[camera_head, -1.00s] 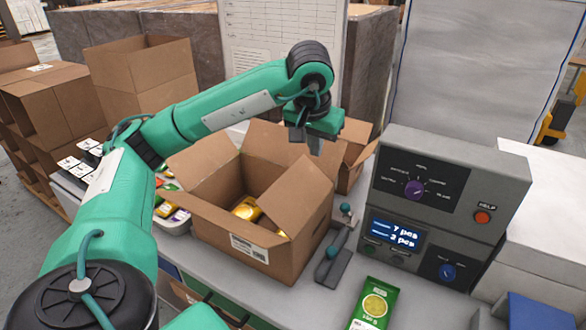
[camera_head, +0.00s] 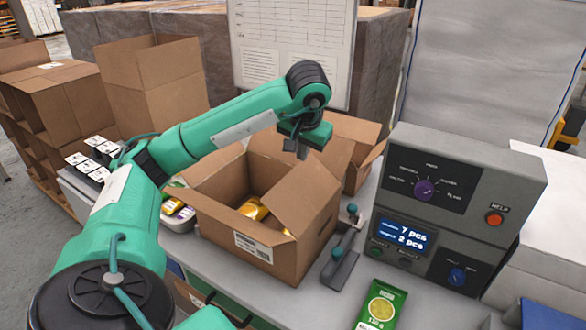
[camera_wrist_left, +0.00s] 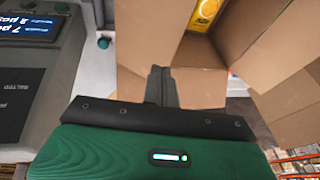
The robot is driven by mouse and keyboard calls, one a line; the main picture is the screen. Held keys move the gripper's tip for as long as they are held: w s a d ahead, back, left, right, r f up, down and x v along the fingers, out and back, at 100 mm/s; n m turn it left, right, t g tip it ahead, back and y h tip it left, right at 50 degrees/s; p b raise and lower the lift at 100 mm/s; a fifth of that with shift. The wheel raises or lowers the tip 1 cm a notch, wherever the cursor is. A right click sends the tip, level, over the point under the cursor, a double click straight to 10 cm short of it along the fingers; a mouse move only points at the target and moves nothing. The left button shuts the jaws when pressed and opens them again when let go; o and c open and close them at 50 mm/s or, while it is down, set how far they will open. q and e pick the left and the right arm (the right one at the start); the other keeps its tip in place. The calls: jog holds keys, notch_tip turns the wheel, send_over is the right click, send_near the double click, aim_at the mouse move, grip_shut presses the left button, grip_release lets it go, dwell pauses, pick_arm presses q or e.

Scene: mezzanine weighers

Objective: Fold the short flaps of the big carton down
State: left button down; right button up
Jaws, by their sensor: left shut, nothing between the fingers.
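The big carton (camera_head: 235,222) stands open on the bench in the head view, with yellow packs (camera_head: 253,208) inside. Its right flap (camera_head: 300,190) slants up and inward over the opening. Its left flap (camera_head: 212,168) stands outward, partly behind my arm. The back flap (camera_head: 268,147) stands up behind my left gripper (camera_head: 297,152). That gripper is shut and empty, above the carton's back right part. In the left wrist view the shut fingers (camera_wrist_left: 160,73) overlap the edge of a carton flap (camera_wrist_left: 198,88); contact cannot be told. My right gripper is not in view.
A grey control unit (camera_head: 455,205) stands right of the carton. A small device with a teal knob (camera_head: 345,250) and a green pack (camera_head: 381,305) lie in front of it. Another open carton (camera_head: 362,165) is behind. Stacked cartons (camera_head: 55,100) stand at the left.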

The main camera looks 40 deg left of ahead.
pick_arm(q)
jog(key=p, duration=0.1)
send_over(292, 175)
jog(key=d, duration=0.2)
jog(key=f, duration=0.4)
jog(key=shift+s+d+f, duration=0.1)
jog(key=shift+s+d, duration=0.1)
jog(key=shift+s, duration=0.15)
jog(key=shift+s+a+f+p, duration=0.1)
jog(key=shift+a+f+p, duration=0.4)
jog(key=shift+f, duration=0.4)
jog(key=shift+a, duration=0.1)
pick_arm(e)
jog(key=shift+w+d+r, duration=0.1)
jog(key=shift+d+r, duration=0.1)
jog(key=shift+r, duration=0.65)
